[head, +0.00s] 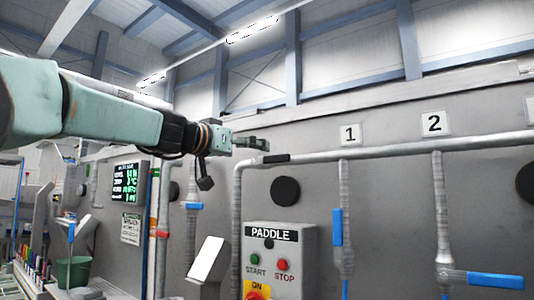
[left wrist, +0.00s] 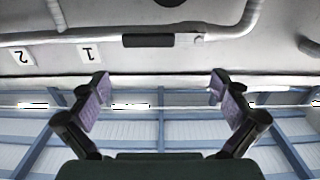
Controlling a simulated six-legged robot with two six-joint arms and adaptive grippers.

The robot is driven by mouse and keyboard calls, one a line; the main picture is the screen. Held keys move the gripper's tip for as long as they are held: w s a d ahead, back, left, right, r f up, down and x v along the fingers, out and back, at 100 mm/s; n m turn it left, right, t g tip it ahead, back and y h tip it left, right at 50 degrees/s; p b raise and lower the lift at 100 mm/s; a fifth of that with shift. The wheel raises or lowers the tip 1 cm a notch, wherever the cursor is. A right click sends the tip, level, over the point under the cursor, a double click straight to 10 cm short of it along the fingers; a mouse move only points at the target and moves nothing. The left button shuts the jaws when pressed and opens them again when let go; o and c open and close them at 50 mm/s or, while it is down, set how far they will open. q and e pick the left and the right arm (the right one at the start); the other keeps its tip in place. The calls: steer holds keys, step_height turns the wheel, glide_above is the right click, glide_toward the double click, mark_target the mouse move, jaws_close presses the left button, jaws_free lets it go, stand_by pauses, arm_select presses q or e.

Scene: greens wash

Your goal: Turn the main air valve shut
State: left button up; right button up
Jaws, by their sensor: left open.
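A black lever handle (head: 276,159) lies along the grey horizontal air pipe (head: 385,151), near its left bend. It looks like the main air valve, though no label on it can be read. In the left wrist view, turned upside down, the black handle (left wrist: 148,41) lies along the pipe above the fingers. My left gripper (head: 262,144) is just above and left of the handle in the head view. My right gripper is in neither view.
Drop pipes under signs 1 (head: 350,135) and 2 (head: 434,124) carry blue levers: one along its pipe (head: 337,227), one crosswise (head: 495,280). A PADDLE control box (head: 281,262) stands below the handle. A lit screen (head: 130,183) hangs at left.

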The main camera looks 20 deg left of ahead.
mark_target(269, 160)
arm_select(q)
steer(key=w+d+p, duration=0.4)
steer(key=w+d, duration=0.1)
steer(key=w, duration=0.2)
steer(key=shift+d, duration=0.2)
steer(key=shift+w+d, duration=0.1)
steer(key=shift+w, duration=0.05)
steer(key=shift+c, duration=0.5)
steer(key=shift+w+a, duration=0.1)
steer(key=shift+a, duration=0.1)
steer(key=shift+c, duration=0.8)
steer(key=shift+s+a+f, duration=0.1)
steer(key=shift+s+a, duration=0.1)
steer(key=shift+a, duration=0.5)
steer(key=c, duration=0.3)
steer(key=shift+s+d+r, duration=0.25)
steer(key=shift+d, duration=0.2)
steer(key=c, duration=0.5)
steer(key=shift+a, duration=0.25)
steer(key=shift+c, duration=1.2)
steer(key=c, duration=0.4)
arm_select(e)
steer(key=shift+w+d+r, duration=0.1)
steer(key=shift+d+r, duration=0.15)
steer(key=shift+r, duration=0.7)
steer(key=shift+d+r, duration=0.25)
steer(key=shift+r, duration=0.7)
